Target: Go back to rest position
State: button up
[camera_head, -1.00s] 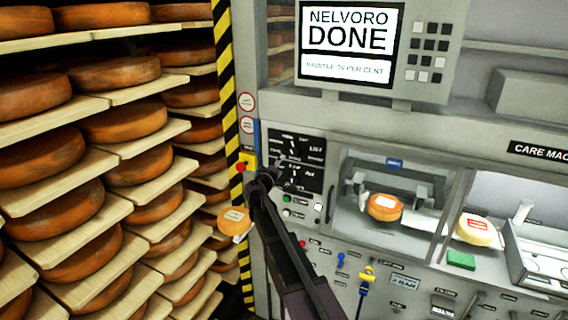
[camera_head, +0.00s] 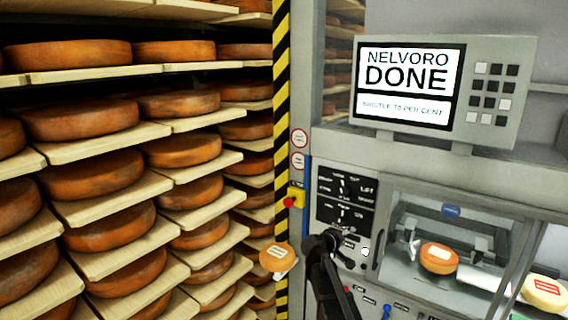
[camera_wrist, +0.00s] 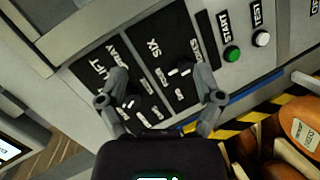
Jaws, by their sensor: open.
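My gripper (camera_wrist: 165,90) is open and empty in the wrist view, its two fingers apart in front of the black control panel (camera_wrist: 125,75). In the head view my arm reaches up from the bottom, and the gripper end (camera_head: 325,243) is small and dark just below the same panel (camera_head: 345,200). I cannot tell from the pictures whether a fingertip touches the panel.
The care machine's screen (camera_head: 405,82) reads "NELVORO DONE". An orange wheel (camera_head: 438,258) sits in its glazed bay. A labelled wheel (camera_head: 277,257) is close left of my arm. Shelves of wheels (camera_head: 183,150) fill the left. A green START button (camera_wrist: 232,54) is near the panel.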

jog(key=s+d+f+m+g+y+b, duration=0.1)
jog(key=s+f+m+g+y+b, duration=0.4)
jog(key=s+f, duration=1.1)
jog(key=s+a+f+g+y+b, duration=0.1)
jog(key=s+a+f+g+y, duration=0.1)
jog(key=s, duration=0.5)
jog(key=s+a+f+g+y+b, duration=0.2)
jog(key=s+a+f+g+y, duration=0.1)
jog(key=s, duration=0.4)
jog(key=shift+a+f+n+y, duration=0.3)
jog(key=shift+a+f, duration=0.1)
jog(key=shift+a, duration=0.1)
